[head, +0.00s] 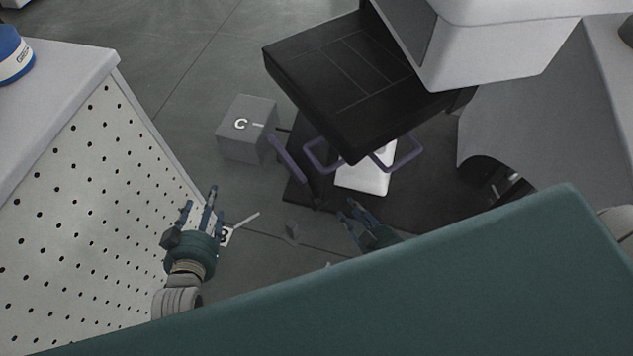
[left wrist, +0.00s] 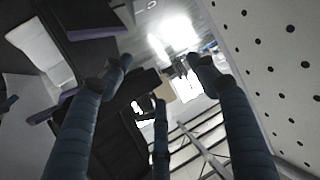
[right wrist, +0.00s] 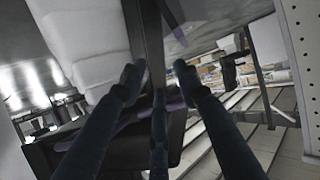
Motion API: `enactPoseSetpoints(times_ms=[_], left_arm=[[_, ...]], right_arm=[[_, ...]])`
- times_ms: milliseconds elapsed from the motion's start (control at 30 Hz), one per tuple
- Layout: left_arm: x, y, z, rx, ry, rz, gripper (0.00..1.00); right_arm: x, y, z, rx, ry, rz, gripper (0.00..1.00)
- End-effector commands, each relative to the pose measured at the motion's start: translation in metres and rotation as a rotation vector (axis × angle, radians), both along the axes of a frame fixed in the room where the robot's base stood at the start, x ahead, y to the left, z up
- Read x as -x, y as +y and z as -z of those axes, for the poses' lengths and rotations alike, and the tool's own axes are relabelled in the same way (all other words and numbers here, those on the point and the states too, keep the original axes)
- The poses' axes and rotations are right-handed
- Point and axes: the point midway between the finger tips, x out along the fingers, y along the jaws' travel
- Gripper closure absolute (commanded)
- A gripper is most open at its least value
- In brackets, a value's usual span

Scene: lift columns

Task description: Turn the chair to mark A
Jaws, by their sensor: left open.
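The chair has a black seat (head: 345,80), a white column (head: 365,175) and purple loop bars (head: 405,158) beneath it. My left gripper (head: 201,201) is open and empty, low beside the perforated panel and left of the chair. In the left wrist view its fingers (left wrist: 160,74) are spread. My right gripper (head: 354,213) is just in front of the chair base, partly hidden by a green surface. In the right wrist view its fingers (right wrist: 158,76) are apart, with a dark post behind the gap; contact is not clear. Mark A is not seen.
A grey block marked C (head: 242,125) stands left of the chair. A small sign, apparently B (head: 226,238), shows beside my left gripper. A perforated white cabinet (head: 80,230) bounds the left. A white unit (head: 490,50) overhangs the right. Floor is open at the upper left.

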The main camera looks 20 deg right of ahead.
Motion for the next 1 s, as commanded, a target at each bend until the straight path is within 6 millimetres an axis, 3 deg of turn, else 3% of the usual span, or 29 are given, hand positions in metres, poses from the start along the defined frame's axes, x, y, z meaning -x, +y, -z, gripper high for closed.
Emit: enactPoseSetpoints(times_ms=[33, 200, 400, 667, 1000], left_arm=[[-0.007, -0.003, -0.004, 0.017, -0.075, 0.002, 0.40], [-0.011, -0.007, -0.079, 0.069, -0.280, 0.007, 0.40], [0.001, -0.006, -0.138, 0.105, -0.422, 0.010, 0.40], [0.007, -0.007, -0.170, 0.129, -0.515, 0.014, 0.40], [0.023, -0.011, -0.236, 0.213, -0.810, 0.032, 0.40]], right_arm=[[-0.013, 0.003, 0.013, -0.008, -0.069, -0.016, 0.67], [-0.040, 0.014, -0.017, -0.032, -0.268, -0.073, 0.67], [-0.050, 0.023, -0.046, -0.048, -0.402, -0.119, 0.67], [-0.063, 0.030, -0.059, -0.052, -0.437, -0.132, 0.67], [-0.114, 0.045, -0.057, -0.053, -0.436, -0.131, 0.67]])
